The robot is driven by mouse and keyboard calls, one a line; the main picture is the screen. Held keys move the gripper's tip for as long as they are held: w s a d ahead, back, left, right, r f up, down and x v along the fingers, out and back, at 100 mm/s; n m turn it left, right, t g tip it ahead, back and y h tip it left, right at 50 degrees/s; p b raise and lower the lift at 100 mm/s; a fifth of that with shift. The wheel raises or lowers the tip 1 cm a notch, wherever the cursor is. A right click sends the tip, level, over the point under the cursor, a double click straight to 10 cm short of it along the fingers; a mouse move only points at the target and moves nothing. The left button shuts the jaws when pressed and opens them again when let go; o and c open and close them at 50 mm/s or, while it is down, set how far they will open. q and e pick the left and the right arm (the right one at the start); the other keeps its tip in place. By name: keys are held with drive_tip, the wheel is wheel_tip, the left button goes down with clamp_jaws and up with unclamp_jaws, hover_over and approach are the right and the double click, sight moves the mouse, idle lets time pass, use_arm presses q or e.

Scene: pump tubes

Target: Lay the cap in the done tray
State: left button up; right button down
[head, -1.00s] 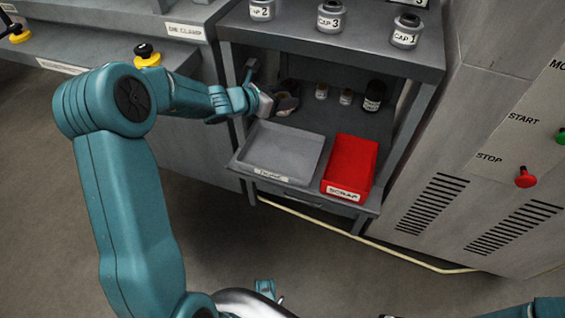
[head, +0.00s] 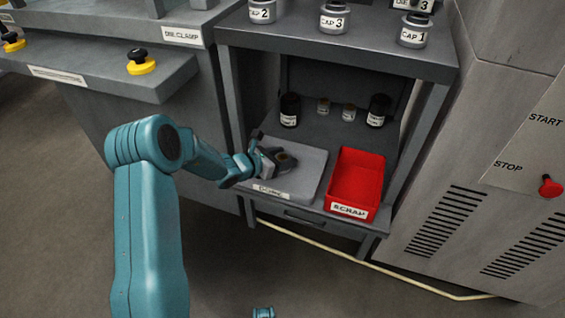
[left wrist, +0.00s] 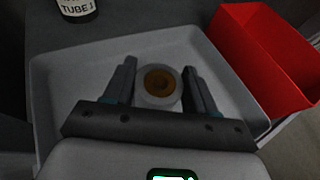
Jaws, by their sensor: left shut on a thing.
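My left gripper (head: 280,160) is over the grey done tray (head: 312,172) on the lower shelf, shut on the cap. In the left wrist view the cap (left wrist: 160,82) is a pale ring with a brown round middle, between the two dark fingers (left wrist: 158,88). The done tray (left wrist: 82,72) lies beneath it in that view. I cannot tell whether the cap touches the tray floor. In the head view the fingers mostly hide the cap.
A red scrap bin (head: 357,180) stands close to the right of the tray. Behind are a dark tube (head: 290,110), another dark tube (head: 377,110) and two small pale-and-brown pieces (head: 336,109). The upper shelf (head: 375,48) with labelled caps overhangs the back; shelf posts flank the sides.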

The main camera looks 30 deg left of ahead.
use_arm(q)
drive_tip(key=shift+f, duration=0.45)
drive_tip(key=shift+r, duration=0.15)
drive_tip(key=shift+f, duration=0.25)
drive_tip(key=o, duration=1.2)
drive_tip(key=shift+r, duration=0.1)
drive_tip(key=shift+o, duration=0.2)
